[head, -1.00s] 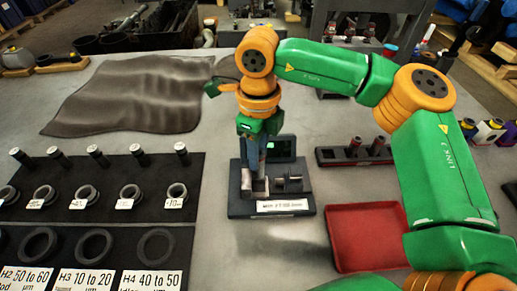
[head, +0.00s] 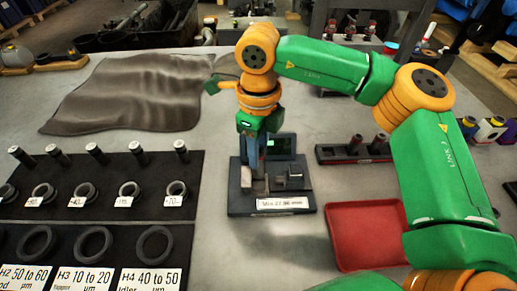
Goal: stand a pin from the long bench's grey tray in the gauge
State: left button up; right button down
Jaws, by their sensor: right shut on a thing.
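The gauge (head: 236,209) stands on the grey bench in the middle of the head view. It has a dark base, a small dark screen (head: 281,147), grey blocks and a white label at its front. My right gripper (head: 256,178) points straight down over the left part of the gauge. It is shut on a pin, which its fingers mostly hide. I cannot tell whether the pin touches the gauge. My left gripper is not in view. I cannot make out the grey tray.
A red tray (head: 367,236) lies right of the gauge. A dark rack with pins (head: 355,145) stands behind it. At left, a black board (head: 100,212) holds several rings and pins. A brown cloth (head: 130,95) lies at the back left.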

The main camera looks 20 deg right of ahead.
dwell(0.4)
jog(key=shift+f+b, duration=0.6)
jog(key=shift+f+b, duration=0.6)
jog(key=shift+f, duration=0.1)
jog(key=shift+f+b, duration=0.5)
jog(key=shift+b, duration=0.05)
jog(key=shift+f, duration=0.2)
dwell(0.4)
jog(key=shift+f+b, duration=0.45)
jog(key=shift+b, duration=0.15)
jog(key=shift+f, duration=0.1)
